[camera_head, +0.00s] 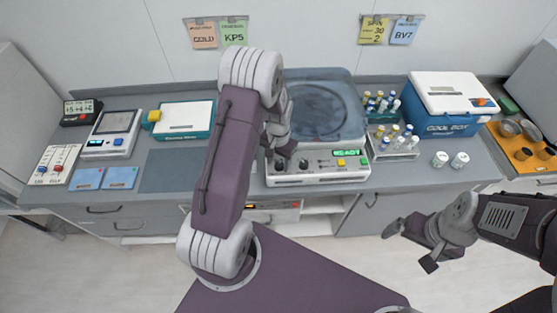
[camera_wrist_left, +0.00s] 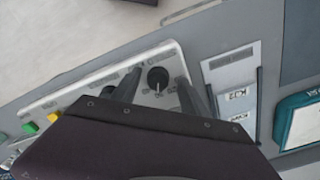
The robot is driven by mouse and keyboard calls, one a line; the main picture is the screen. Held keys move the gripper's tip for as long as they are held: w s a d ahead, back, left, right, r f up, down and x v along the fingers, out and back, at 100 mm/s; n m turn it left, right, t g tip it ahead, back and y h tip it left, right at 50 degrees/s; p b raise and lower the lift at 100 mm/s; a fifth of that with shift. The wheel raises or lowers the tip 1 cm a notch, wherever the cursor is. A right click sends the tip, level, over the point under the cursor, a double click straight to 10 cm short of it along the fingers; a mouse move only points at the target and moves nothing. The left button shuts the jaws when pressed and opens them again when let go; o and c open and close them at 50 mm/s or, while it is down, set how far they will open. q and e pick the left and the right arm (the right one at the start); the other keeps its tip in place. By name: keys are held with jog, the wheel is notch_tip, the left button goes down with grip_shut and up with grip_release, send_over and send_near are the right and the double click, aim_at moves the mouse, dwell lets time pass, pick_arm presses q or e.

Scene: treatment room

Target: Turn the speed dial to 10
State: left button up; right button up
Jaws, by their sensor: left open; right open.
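In the left wrist view, a round black dial (camera_wrist_left: 158,78) with a pale pointer mark lies between the two fingers of my left gripper (camera_wrist_left: 159,93). The fingers are open, with gaps on both sides of that dial. Its label and scale are too small to read. My right gripper (camera_head: 411,246) is open and empty, in front of the counter.
Tube racks (camera_head: 397,146) and a blue cool box (camera_head: 442,124) stand right of the centrifuge. A teal-edged box (camera_head: 184,119) and a white device (camera_head: 112,134) stand to the left. Notes hang on the wall. My left arm hides part of the counter.

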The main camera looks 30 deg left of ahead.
pick_arm(q)
jog(key=shift+d, duration=0.2)
grip_shut()
jog(key=n, duration=0.7)
jog(key=shift+n, duration=0.4)
jog(key=n, duration=0.4)
jog(key=shift+n, duration=2.2)
